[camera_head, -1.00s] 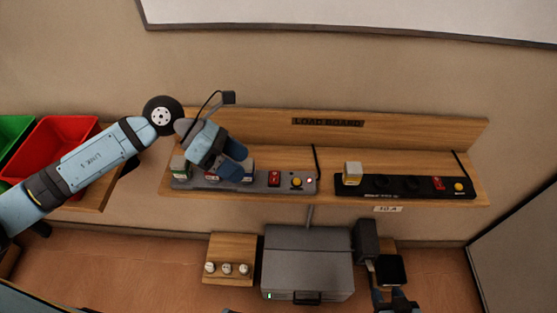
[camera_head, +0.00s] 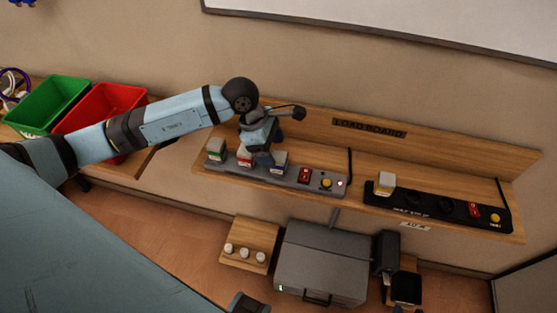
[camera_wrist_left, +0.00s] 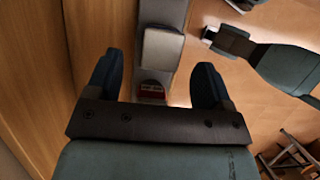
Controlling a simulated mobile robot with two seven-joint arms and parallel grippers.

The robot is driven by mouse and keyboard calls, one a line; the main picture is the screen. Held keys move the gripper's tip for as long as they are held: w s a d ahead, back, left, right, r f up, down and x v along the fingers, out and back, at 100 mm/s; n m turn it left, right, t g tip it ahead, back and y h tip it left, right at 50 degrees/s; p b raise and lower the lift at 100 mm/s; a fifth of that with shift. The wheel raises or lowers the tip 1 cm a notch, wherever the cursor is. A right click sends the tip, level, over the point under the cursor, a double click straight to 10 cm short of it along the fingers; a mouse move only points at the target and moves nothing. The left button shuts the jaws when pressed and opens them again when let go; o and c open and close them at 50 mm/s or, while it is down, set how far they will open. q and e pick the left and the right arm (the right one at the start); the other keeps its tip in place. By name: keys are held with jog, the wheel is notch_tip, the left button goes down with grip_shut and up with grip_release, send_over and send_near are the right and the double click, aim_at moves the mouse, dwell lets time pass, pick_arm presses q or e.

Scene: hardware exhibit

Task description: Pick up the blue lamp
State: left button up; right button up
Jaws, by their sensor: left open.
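The blue lamp (camera_head: 279,164) is a small pale block with a blue face, standing on the grey strip of the load board, third from the left. My left gripper (camera_head: 261,158) is over this strip, close beside the blue lamp and in front of the red lamp (camera_head: 245,158). Its fingers are apart. In the left wrist view a pale block (camera_wrist_left: 162,50) lies ahead, between the lines of the open fingers (camera_wrist_left: 157,82); its coloured face does not show. I cannot tell whether the fingers touch anything.
A green lamp (camera_head: 215,149) stands left of the red one. A red switch (camera_head: 304,175) and yellow button (camera_head: 326,183) are to the right. A black strip (camera_head: 430,205) holds a yellow lamp (camera_head: 386,184). The wooden back panel (camera_head: 430,147) rises behind. A grey case (camera_head: 322,262) stands below.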

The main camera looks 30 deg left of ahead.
aim_at(276, 155)
pick_arm(q)
jog(key=x, duration=0.4)
jog(key=shift+d+f+p, duration=0.2)
jog(key=shift+f+p, duration=0.05)
jog(key=shift+p, duration=0.1)
jog(key=shift+c, duration=0.4)
jog(key=c, duration=0.9)
jog(key=shift+c, duration=0.3)
jog(key=shift+r, duration=0.1)
notch_tip(276, 155, up, 20)
jog(key=b, duration=0.1)
